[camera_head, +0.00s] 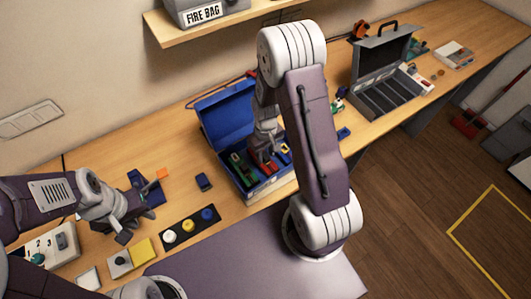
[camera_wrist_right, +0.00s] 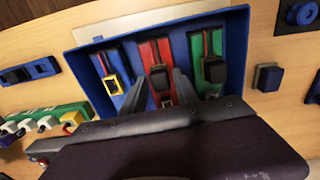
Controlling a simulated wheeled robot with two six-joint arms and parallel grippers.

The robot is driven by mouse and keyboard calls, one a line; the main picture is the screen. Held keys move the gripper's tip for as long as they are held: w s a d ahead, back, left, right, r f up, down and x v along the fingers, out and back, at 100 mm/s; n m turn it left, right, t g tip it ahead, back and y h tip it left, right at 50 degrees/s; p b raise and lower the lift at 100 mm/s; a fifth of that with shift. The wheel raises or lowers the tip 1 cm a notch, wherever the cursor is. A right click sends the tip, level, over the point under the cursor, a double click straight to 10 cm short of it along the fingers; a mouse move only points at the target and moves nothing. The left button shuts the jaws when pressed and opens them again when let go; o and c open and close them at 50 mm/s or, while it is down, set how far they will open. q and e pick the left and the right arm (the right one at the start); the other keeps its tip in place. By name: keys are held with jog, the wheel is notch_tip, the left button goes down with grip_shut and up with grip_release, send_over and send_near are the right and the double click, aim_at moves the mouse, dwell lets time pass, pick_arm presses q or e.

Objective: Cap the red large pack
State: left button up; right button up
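The red large pack (camera_wrist_right: 165,52) stands in the open blue case, between a blue pack (camera_wrist_right: 113,65) with a yellow-rimmed end and a green pack (camera_wrist_right: 208,45). A dark, cap-like block (camera_wrist_right: 160,77) sits at the red pack's near end. My right gripper (camera_wrist_right: 160,75) reaches into the case with its fingers apart, one on each side of that block; whether they touch it I cannot tell. It also shows in the head view (camera_head: 264,150), partly hidden by my arm. My left gripper (camera_head: 127,222) is above the left part of the table, its fingers unclear.
A black strip (camera_head: 174,222) with white, yellow and blue round pieces lies left of the blue case (camera_head: 222,112). A dark blue block (camera_head: 203,182) lies between them. A grey open case (camera_head: 368,62) stands at right. A shelf (camera_head: 190,40) hangs above.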

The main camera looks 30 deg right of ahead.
aim_at(266, 156)
jog(key=shift+o, duration=0.3)
jog(key=shift+r, duration=0.45)
notch_tip(266, 156, up, 8)
jog(key=shift+b, duration=0.4)
jog(key=shift+r, duration=0.1)
